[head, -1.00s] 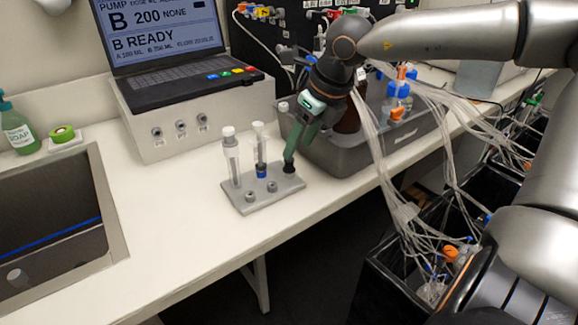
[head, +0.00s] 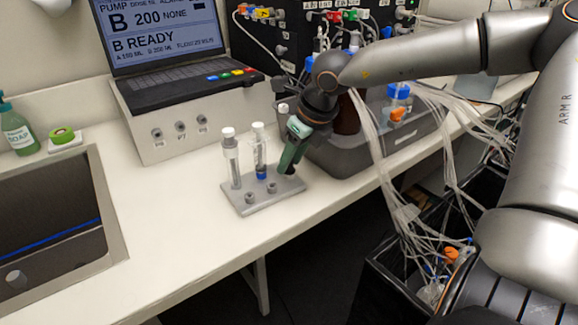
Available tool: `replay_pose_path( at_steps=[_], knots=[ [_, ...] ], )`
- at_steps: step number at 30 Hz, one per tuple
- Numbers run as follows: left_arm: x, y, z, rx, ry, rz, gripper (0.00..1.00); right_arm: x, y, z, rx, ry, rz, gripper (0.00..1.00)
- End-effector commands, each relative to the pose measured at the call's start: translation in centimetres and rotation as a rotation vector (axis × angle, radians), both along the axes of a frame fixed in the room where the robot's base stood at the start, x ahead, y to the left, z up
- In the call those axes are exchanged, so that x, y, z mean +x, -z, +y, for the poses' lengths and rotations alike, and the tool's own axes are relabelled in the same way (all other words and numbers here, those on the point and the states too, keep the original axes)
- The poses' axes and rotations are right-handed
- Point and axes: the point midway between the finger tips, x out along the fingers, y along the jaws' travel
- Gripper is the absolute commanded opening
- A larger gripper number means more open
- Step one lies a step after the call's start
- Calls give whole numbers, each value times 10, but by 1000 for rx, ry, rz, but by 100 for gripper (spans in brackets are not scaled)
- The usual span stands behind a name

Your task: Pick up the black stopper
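The black stopper (head: 290,171) shows only as a small dark patch at the back right of the grey rack (head: 252,202). My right gripper (head: 288,166) reaches down over it, its green fingers pointing at the rack. The fingertips are at the stopper and hide most of it. I cannot tell whether the fingers are closed on it or only around it. My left gripper is not in view.
Two white-capped tubes (head: 231,160) (head: 259,150) stand in the rack, left of my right gripper. A grey tub (head: 350,158) with bottles stands close behind it. A laptop (head: 165,45) sits on a box at the back left. The counter's front edge (head: 262,250) is near.

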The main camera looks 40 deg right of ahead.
Motion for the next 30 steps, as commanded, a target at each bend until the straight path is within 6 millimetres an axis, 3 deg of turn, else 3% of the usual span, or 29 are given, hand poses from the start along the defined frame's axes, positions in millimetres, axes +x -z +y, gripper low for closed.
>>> replay_pose_path(
  at_steps=[1, 11, 30],
  knots=[
    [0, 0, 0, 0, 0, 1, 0, 0, 0, 0, 0, 0, 0, 35],
    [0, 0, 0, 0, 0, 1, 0, 0, 0, 0, 0, 0, 0, 0],
    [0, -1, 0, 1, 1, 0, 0, 0, -6, 0, -1, 0, 0, 0]
  ],
)
